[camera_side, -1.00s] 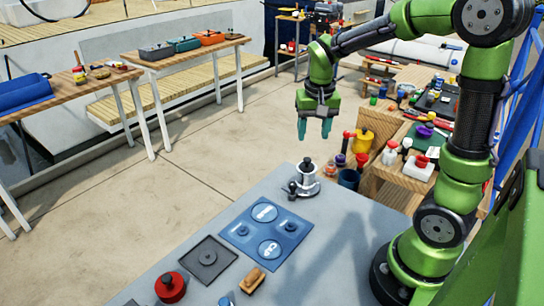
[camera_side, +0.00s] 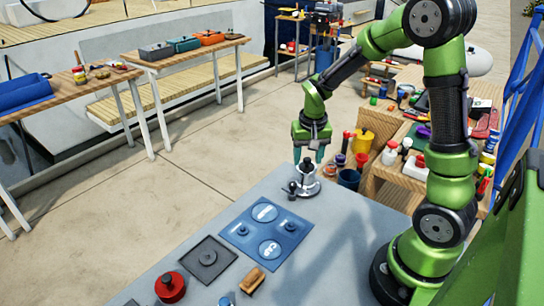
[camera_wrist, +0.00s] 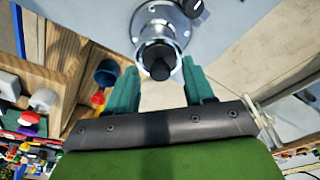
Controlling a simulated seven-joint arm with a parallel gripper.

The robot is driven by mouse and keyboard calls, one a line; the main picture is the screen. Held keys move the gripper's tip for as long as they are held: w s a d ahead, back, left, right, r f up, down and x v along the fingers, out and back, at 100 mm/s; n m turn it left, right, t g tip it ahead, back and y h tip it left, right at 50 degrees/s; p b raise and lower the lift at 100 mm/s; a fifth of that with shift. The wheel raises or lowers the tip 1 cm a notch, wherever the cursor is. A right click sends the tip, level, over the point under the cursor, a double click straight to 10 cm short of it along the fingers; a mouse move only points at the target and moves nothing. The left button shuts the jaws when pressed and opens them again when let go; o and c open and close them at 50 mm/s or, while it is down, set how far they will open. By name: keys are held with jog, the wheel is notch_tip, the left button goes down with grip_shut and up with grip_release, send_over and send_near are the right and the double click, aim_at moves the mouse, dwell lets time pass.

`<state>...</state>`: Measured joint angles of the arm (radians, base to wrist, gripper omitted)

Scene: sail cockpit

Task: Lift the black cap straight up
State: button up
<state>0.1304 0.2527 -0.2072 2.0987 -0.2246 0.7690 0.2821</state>
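The black cap (camera_side: 307,163) sits on top of a silver winch-like metal base (camera_side: 310,187) near the far edge of the grey table. In the wrist view the cap (camera_wrist: 160,66) shows with the silver base (camera_wrist: 161,22) behind it. My gripper (camera_side: 309,156) points down right at the cap in the side view. In the wrist view its teal fingers (camera_wrist: 160,84) stand apart, one on each side of the cap, with gaps visible. The gripper is open and holds nothing.
A small dark knob (camera_side: 291,187) stands beside the base. A blue board (camera_side: 266,231) with round markings, a dark square plate (camera_side: 207,259), a red pot (camera_side: 170,287) and a wooden-handled brush (camera_side: 252,280) lie nearer. A cluttered wooden bench (camera_side: 385,190) stands to the right.

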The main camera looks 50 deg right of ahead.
aim_at(307, 158)
grip_shut()
jog(key=shift+r, duration=0.1)
jog(key=shift+r, duration=0.6)
notch_tip(307, 158, up, 2)
jog(key=shift+r, duration=0.1)
jog(key=s+a, duration=0.2)
jog(key=s, duration=0.5)
jog(key=s+a+r, duration=0.1)
jog(key=s+a, duration=0.2)
jog(key=s, duration=0.5)
jog(key=shift+a+r, duration=0.2)
jog(key=shift+a, duration=0.05)
jog(key=shift+r, duration=1.05)
